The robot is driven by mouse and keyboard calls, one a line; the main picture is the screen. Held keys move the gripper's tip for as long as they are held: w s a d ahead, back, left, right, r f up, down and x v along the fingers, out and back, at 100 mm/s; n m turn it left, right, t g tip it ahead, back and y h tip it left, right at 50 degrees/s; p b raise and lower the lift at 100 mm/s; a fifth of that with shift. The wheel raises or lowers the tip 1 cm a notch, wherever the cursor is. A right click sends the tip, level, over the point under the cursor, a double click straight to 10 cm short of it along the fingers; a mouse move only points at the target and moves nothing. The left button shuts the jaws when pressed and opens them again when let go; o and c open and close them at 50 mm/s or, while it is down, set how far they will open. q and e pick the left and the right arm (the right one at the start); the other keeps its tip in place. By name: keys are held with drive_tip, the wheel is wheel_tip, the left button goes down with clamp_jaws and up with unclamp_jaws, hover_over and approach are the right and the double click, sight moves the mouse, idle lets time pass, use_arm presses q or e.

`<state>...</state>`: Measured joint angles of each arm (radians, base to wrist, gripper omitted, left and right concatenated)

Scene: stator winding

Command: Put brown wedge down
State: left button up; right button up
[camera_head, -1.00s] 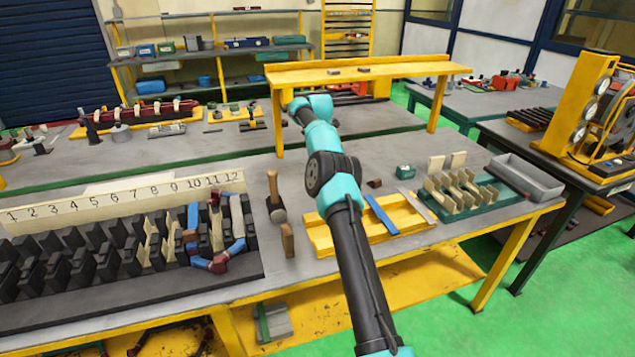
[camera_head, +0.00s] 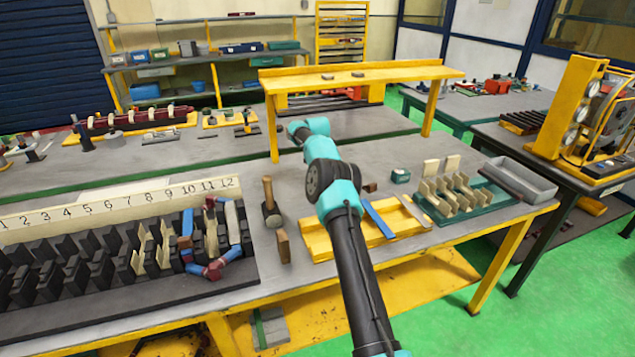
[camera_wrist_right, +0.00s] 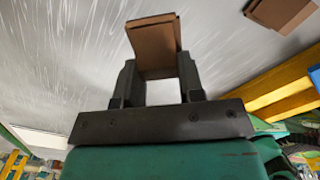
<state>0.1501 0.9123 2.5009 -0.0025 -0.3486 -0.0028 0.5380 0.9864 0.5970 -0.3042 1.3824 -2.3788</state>
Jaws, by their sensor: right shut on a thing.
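The brown wedge (camera_wrist_right: 153,45) is a small flat-sided brown block in the right wrist view. My right gripper (camera_wrist_right: 158,75) is shut on it, with the block projecting beyond the dark fingertips over a pale grey surface. Whether the wedge touches that surface I cannot tell. In the head view my right arm reaches up over the middle of the bench, and its gripper and the held wedge are hidden. My left gripper is in neither view.
A second brown block (camera_wrist_right: 280,12) lies at the upper right of the wrist view. In the head view, a hammer (camera_head: 270,205), a brown piece (camera_head: 283,246), a yellow tray (camera_head: 318,243) and a slotted black stator block (camera_head: 100,265) surround the arm.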

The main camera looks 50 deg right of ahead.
drive_tip(key=shift+f, duration=0.2)
drive_tip(key=shift+f, duration=1.85)
drive_tip(key=shift+f, duration=0.1)
drive_tip(key=o, duration=0.9)
wheel_tip(320, 180, up, 11)
drive_tip(key=shift+w+r, duration=0.1)
drive_tip(key=shift+a+r, duration=0.1)
drive_tip(key=shift+r, duration=0.4)
